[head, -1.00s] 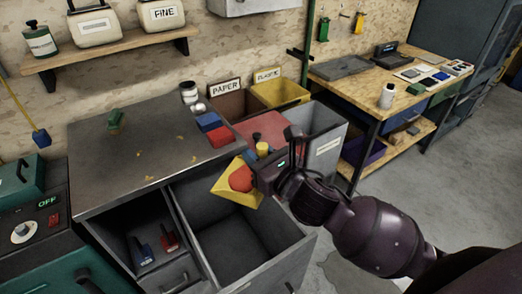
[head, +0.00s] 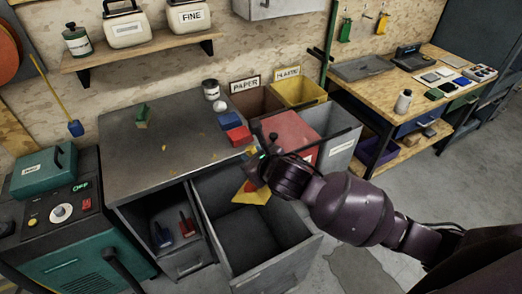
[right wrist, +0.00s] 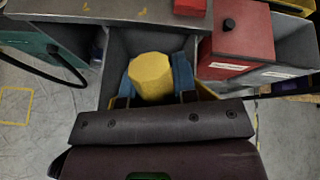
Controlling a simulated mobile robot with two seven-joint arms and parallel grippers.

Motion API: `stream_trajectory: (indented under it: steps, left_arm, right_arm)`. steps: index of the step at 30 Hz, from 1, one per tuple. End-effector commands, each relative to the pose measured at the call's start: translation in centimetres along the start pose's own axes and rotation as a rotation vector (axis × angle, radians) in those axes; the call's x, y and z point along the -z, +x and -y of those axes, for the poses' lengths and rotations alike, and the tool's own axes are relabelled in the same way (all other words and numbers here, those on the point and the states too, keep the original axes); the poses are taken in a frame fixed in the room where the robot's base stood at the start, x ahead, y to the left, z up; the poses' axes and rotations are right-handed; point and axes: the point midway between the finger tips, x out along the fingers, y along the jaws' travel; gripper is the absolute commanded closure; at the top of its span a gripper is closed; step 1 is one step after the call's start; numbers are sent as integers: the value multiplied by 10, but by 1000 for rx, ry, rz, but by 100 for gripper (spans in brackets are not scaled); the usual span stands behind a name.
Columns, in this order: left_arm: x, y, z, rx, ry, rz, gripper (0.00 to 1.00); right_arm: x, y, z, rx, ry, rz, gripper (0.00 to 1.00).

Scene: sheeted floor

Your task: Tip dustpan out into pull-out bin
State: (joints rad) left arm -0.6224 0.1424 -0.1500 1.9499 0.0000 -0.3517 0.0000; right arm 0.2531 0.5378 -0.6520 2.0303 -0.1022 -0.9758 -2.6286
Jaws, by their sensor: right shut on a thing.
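The yellow dustpan (head: 252,196) hangs tilted inside the upper part of the open grey pull-out bin (head: 290,262). A small red patch shows at its upper edge. My right gripper (head: 256,163) is shut on the dustpan above the bin's back rim, and its fingers partly hide it. In the right wrist view a yellow part of the dustpan (right wrist: 152,78) sits between the fingers, over the bin's inside (right wrist: 118,48). The visible bin floor looks dark and bare. What the pan holds is hidden. My left gripper is not in view.
The grey worktop (head: 165,140) beside the bin has yellowish scraps, a green brush (head: 142,116), and blue and red blocks (head: 238,135). A red-lidded bin (head: 292,135) stands close behind my right gripper. Paper and plastic bins are further back. Open floor lies right.

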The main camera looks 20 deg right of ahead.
Motion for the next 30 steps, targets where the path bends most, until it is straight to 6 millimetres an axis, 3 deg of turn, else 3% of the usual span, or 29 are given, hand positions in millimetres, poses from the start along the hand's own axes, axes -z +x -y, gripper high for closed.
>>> stream_trajectory:
  steps: [21,30]
  left_arm:
    - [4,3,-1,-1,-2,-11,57]
    - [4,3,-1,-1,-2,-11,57]
  right_arm:
    - [-6,52,-25,5,-204,-395,100]
    - [-6,64,-32,4,-253,-496,100]
